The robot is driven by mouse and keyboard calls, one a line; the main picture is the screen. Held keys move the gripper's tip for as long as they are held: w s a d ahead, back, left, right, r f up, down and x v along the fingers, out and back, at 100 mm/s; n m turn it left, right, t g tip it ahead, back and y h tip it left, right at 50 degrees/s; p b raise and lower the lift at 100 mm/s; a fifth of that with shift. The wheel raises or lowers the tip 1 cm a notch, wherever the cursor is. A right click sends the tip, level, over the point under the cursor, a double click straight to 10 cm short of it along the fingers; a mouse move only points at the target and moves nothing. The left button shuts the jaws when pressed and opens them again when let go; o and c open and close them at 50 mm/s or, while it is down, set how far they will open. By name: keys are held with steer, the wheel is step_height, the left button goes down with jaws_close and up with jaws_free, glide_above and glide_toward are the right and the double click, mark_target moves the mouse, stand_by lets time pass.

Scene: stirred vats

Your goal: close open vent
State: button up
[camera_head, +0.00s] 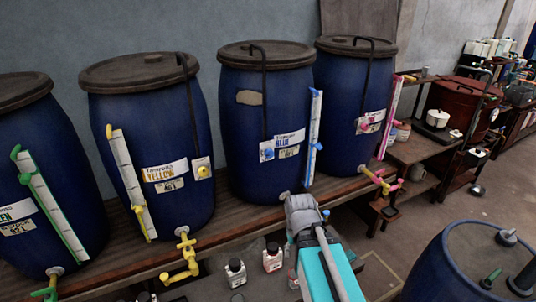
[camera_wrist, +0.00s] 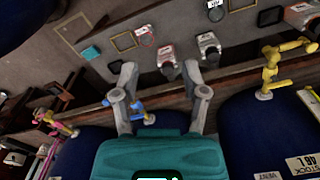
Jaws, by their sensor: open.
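Blue vats stand in a row, each with a small coloured knob on a pale plate: yellow knob (camera_head: 202,172), blue knob (camera_head: 268,154), pink knob (camera_head: 364,125). I cannot tell which part is the open vent. Taps stick out low on the vats: yellow tap (camera_head: 182,260), pink tap (camera_head: 383,182). My gripper (camera_head: 301,208) is low before the blue-labelled vat (camera_head: 245,105) and hides most of its tap. In the wrist view, my gripper (camera_wrist: 161,80) is open and empty, with the blue tap (camera_wrist: 142,111) beside its left finger.
The vats stand on a wooden shelf (camera_head: 118,262). Another blue barrel (camera_head: 465,265) stands at the front right. A dark red pot (camera_head: 463,105) sits on a bench at the right.

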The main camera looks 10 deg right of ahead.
steer(key=shift+a, duration=0.15)
steer(key=o, duration=0.4)
steer(key=shift+w+a, duration=0.1)
steer(key=shift+w, duration=0.05)
steer(key=shift+o, duration=0.5)
steer(key=shift+w+a+f, duration=0.15)
steer(key=shift+w, duration=0.05)
steer(key=w+a+n+t+y+b, duration=0.3)
steer(key=w+t+y, duration=0.1)
steer(key=w, duration=0.4)
steer(key=w+a+n+t+y+b, duration=0.2)
steer(key=w+a+t+y+b, duration=0.15)
steer(key=w, duration=0.55)
steer(key=w+d+r+t+h+b, duration=0.1)
steer(key=w+d+r+t+b, duration=0.1)
steer(key=w, duration=0.5)
steer(key=w+d+r+m+t+b, duration=0.1)
steer(key=w+d+r+t+b, duration=0.2)
steer(key=w+d+r+t, duration=0.2)
steer(key=w+d+t, duration=0.2)
steer(key=d, duration=0.1)
steer(key=shift+w+r+h, duration=0.15)
steer(key=shift+w+h, duration=0.15)
steer(key=shift+h, duration=0.05)
steer(key=shift+w+t, duration=0.15)
steer(key=shift+t, duration=0.1)
